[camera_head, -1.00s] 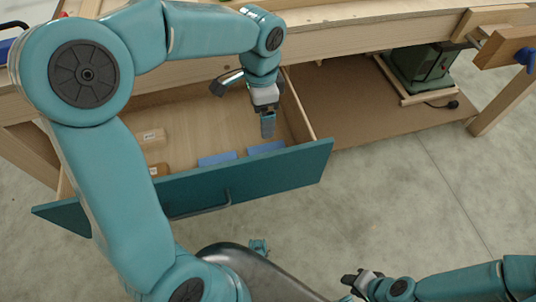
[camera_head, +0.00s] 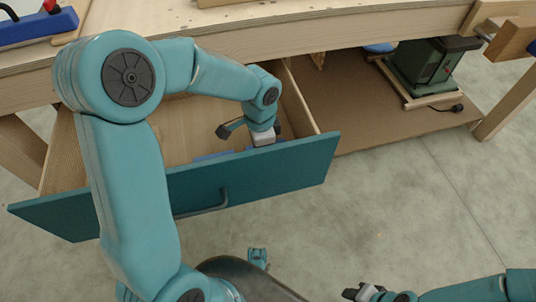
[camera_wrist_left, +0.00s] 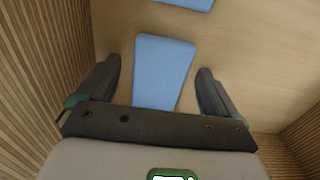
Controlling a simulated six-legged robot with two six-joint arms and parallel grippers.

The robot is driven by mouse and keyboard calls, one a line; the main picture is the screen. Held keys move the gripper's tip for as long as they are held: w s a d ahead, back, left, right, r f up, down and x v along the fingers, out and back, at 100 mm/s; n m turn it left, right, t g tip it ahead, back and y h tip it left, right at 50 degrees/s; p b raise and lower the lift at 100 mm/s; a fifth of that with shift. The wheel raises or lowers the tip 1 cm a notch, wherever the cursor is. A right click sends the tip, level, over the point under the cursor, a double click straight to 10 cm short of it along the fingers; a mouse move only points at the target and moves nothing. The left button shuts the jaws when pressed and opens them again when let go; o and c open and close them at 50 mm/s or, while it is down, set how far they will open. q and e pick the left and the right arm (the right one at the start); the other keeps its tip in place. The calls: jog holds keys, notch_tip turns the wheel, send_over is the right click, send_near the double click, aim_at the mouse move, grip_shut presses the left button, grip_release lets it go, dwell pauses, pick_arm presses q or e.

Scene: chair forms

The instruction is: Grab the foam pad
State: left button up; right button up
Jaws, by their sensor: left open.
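A light blue foam pad (camera_wrist_left: 164,85) lies flat on the drawer floor in the left wrist view. My left gripper (camera_wrist_left: 159,68) is open, with one finger on each side of the pad and gaps between. A second blue pad (camera_wrist_left: 188,3) shows at the top edge of that view. In the head view, my left gripper (camera_head: 262,138) reaches down into the open drawer, its fingertips hidden behind the drawer front. One blue pad (camera_head: 212,156) shows to its left. My right gripper (camera_head: 360,292) is low at the bottom edge; its jaw state is unclear.
The open drawer has a teal front (camera_head: 250,180) with a dark handle (camera_head: 203,205). Its wooden side walls stand close around my left gripper. A wooden workbench (camera_head: 330,25) is above. A green machine (camera_head: 432,65) stands on the lower shelf at right.

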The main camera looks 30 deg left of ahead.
pick_arm(q)
jog(key=c, duration=1.1)
